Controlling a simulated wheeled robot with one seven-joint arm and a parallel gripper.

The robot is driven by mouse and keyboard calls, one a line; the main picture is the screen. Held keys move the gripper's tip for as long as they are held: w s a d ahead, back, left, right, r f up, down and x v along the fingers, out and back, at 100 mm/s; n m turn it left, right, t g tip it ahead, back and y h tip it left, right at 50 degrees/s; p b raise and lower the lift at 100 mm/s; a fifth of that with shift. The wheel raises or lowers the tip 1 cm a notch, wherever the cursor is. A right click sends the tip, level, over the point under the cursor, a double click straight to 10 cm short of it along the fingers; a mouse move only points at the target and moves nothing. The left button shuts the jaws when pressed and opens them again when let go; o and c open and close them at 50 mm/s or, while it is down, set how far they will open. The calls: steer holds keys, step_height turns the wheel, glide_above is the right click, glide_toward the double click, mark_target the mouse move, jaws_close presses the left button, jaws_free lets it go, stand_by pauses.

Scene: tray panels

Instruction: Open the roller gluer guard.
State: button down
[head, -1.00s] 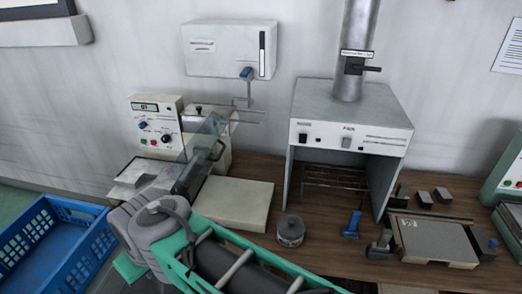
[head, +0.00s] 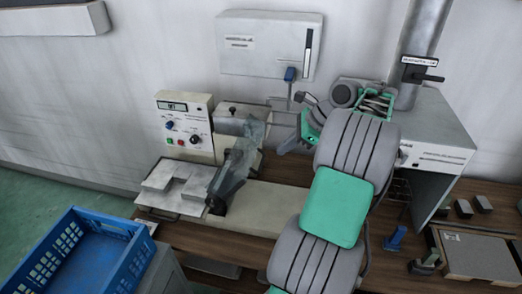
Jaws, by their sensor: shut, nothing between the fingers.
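The roller gluer (head: 186,128) stands at the back left of the bench, with a control panel of knobs and a display. Its clear guard (head: 246,146) is a see-through panel at the machine's right side, standing steeply over a dark grey part. I cannot tell from this angle how far the guard is open, and its dark handle is not clearly visible.
A blue crate (head: 98,250) stands at the lower left. A wall box (head: 262,45) hangs above my gripper. A fume hood (head: 437,125) with a duct stands behind my arm at right.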

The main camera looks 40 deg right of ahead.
steer(key=w+a+f+m+b, duration=0.1)
steer(key=w+a+f+b, duration=0.1)
steer(key=f, duration=0.6)
steer(key=shift+w+b, duration=0.45)
steer(key=shift+w, duration=0.2)
